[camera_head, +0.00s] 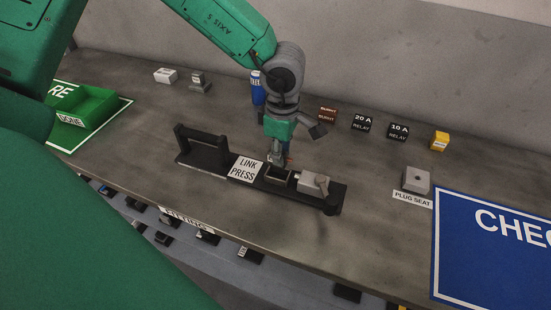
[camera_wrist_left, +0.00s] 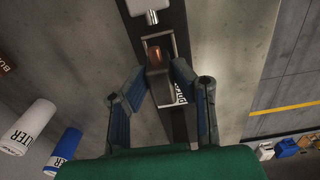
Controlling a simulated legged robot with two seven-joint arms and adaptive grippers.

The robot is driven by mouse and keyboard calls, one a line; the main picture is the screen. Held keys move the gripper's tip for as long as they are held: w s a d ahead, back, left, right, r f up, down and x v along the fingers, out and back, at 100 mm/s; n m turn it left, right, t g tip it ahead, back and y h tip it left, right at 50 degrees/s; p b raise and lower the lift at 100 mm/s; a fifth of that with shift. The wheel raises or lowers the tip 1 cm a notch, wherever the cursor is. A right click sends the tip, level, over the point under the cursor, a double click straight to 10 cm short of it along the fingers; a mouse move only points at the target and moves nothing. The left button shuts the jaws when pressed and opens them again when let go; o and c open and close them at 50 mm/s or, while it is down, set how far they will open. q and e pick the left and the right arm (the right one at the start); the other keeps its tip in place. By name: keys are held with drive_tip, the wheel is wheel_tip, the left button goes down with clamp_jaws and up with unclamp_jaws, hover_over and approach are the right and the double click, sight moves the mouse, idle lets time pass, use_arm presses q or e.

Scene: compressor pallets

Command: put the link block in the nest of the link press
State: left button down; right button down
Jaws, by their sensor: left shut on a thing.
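The black link press (camera_head: 212,157) stands near the front edge of the bench, with a "LINK PRESS" label, a handle at its left end and a grey block with a lever at its right. Its nest (camera_head: 278,176) is a dark framed recess, which shows as a pale frame in the left wrist view (camera_wrist_left: 174,91). My left gripper (camera_head: 279,157) points down just behind the nest. It is shut on a copper-brown block, the link block (camera_wrist_left: 154,57), which appears over the nest frame. I cannot tell whether the block touches the nest. My right gripper is out of view.
A blue can (camera_head: 257,87) stands behind the arm. Relay blocks (camera_head: 362,123), a yellow part (camera_head: 440,141) and a grey plug seat (camera_head: 416,180) are to the right, beside a blue mat (camera_head: 490,250). A green tray (camera_head: 88,110) is at left. Bench between is clear.

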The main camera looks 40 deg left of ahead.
sight(283, 168)
use_arm(q)
drive_tip(key=shift+a+f, duration=0.25)
drive_tip(key=shift+f, duration=0.6)
drive_tip(key=f, duration=0.3)
drive_tip(key=shift+s+d+b, duration=0.1)
drive_tip(key=shift+d+b, duration=0.25)
drive_tip(key=shift+b, duration=0.05)
drive_tip(key=shift+d+f, duration=0.15)
drive_tip(key=c, duration=1.3)
unclamp_jaws()
drive_tip(key=shift+c, duration=0.2)
drive_tip(key=shift+a, duration=0.35)
drive_tip(key=r, duration=0.3)
drive_tip(key=r+p, duration=0.1)
drive_tip(key=r, duration=0.3)
drive_tip(key=r+p, duration=0.1)
drive_tip(key=r, duration=0.3)
drive_tip(key=shift+d, duration=0.25)
drive_tip(key=shift+a+r, duration=0.15)
drive_tip(key=shift+r, duration=0.35)
